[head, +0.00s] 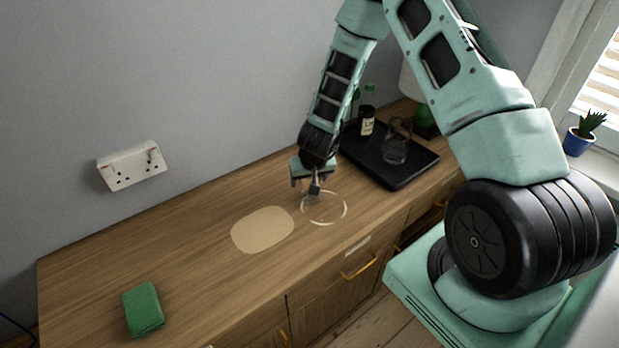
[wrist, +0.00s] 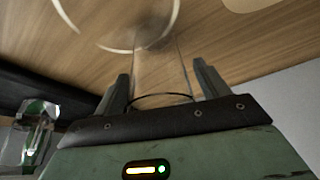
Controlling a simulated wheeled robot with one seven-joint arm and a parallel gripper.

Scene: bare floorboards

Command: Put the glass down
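The glass is see-through and hard to make out in the head view. Its far end overlaps the edge of the white ring (wrist: 88,43) in the wrist view. I cannot tell whether its base touches the counter.
A black tray (head: 415,172) behind the ring holds another clear glass (head: 396,147) and a labelled bottle (head: 367,122). A beige mat (head: 262,230) lies left of the ring. A green block-like item (head: 143,309) lies near the left end. The counter between them is clear.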

